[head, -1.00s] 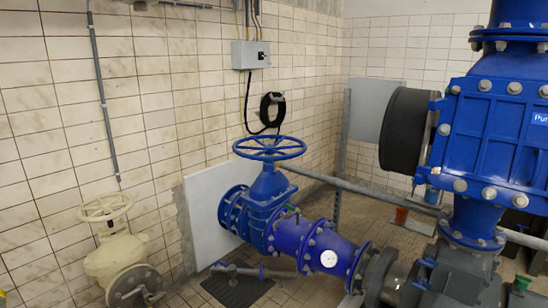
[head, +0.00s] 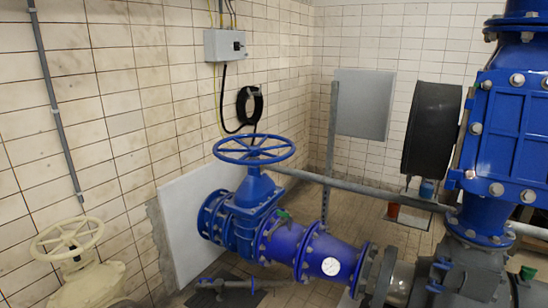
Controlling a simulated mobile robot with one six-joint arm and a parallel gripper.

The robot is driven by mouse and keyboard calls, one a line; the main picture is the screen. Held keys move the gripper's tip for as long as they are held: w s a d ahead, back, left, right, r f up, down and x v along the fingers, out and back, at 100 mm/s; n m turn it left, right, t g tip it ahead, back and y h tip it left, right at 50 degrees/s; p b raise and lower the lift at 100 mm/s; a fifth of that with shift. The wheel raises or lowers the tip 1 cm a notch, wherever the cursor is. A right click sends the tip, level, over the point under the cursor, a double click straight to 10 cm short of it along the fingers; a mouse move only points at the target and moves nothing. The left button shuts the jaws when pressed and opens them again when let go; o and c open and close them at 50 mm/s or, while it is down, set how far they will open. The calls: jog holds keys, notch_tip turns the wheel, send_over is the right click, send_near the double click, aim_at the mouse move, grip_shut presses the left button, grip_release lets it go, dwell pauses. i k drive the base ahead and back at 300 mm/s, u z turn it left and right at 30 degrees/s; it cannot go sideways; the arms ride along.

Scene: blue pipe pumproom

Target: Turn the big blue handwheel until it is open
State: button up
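The big blue handwheel (head: 254,149) lies level on top of a blue valve (head: 252,190) in the middle of the head view. The valve sits in a blue pipe run that comes from a pale wall panel and slopes down to the right. The wheel's rim and spokes are clear of other objects in front. Whether the valve is open or shut cannot be told. My gripper and arm are not in view.
A cream valve with its own handwheel (head: 67,240) stands at the lower left. A large blue pump (head: 510,130) fills the right side. A grey rail (head: 350,186) runs behind the blue valve. A coiled black cable (head: 249,105) hangs on the wall behind the wheel.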

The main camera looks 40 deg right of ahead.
aim_at(253, 151)
jog(key=z, duration=0.05)
jog(key=i, duration=1.4)
jog(key=u, duration=0.6)
